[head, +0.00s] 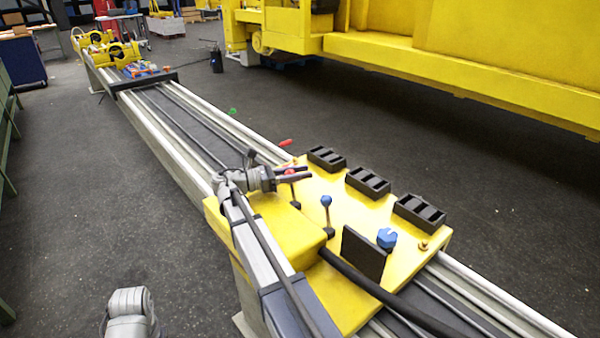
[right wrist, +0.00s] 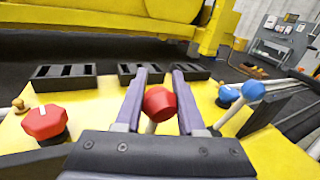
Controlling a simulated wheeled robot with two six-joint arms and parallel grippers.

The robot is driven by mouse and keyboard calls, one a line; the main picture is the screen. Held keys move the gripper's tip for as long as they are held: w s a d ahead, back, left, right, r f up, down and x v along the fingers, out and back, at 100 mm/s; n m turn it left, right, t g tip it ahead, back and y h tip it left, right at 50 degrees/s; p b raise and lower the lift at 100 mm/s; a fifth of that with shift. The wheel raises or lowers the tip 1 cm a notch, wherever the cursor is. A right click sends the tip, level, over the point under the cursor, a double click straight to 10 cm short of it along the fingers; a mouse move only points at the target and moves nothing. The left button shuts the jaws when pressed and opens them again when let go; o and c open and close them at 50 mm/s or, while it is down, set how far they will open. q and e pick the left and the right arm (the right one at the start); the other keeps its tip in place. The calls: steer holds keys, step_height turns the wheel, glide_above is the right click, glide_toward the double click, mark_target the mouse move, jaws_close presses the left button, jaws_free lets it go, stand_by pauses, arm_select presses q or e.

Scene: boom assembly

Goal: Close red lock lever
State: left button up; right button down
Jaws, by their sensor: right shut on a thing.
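The red lock lever shows as a red ball knob (right wrist: 160,103) on a pale stem in the right wrist view. In the head view its red knob (head: 290,172) is partly hidden by my fingers, above the yellow panel (head: 315,185). My right gripper (head: 307,172) is shut on this lever. In the right wrist view my right gripper's (right wrist: 168,76) two fingers stand on either side of the knob. My left gripper is not in view.
A blue ball lever (head: 326,200) and a blue knob (head: 387,238) stand to the right. A red faceted knob (right wrist: 46,122) stands left in the wrist view. Several black slotted blocks (head: 368,182) line the panel's far edge. A dark upright plate (head: 363,254) stands near the blue knob.

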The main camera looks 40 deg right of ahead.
steer(key=d+f+n+t+y+p, duration=0.1)
steer(key=d+f+n+y+p, duration=0.1)
steer(key=d+y+p, duration=0.3)
steer(key=shift+w+d+f+y+p, duration=0.3)
steer(key=shift+y+p, duration=0.3)
steer(key=shift+p, duration=1.15)
steer(key=shift+s, duration=0.1)
steer(key=c, duration=0.5)
jaws_free()
steer(key=shift+d, duration=0.1)
steer(key=shift+r, duration=0.1)
